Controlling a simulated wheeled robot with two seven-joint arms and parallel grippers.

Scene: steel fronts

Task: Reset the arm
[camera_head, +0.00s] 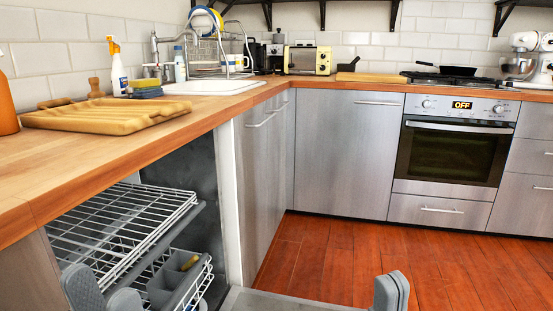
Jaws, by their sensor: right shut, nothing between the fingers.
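My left gripper (104,296) shows at the bottom left edge as two grey fingers with a gap between them. It is open, with nothing visible between the fingers, in front of the dishwasher racks. My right gripper (391,292) shows at the bottom, right of centre, with its grey fingers together. It is shut and empty, above the red-brown floor and just right of the open dishwasher door (285,302). The rest of both arms is out of view.
The dishwasher's upper rack (125,225) and lower rack with a grey basket (180,285) stick out under the wooden counter (150,140). A cutting board (105,115) lies on the counter. The oven (450,155) is shut. Floor (340,250) is clear ahead.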

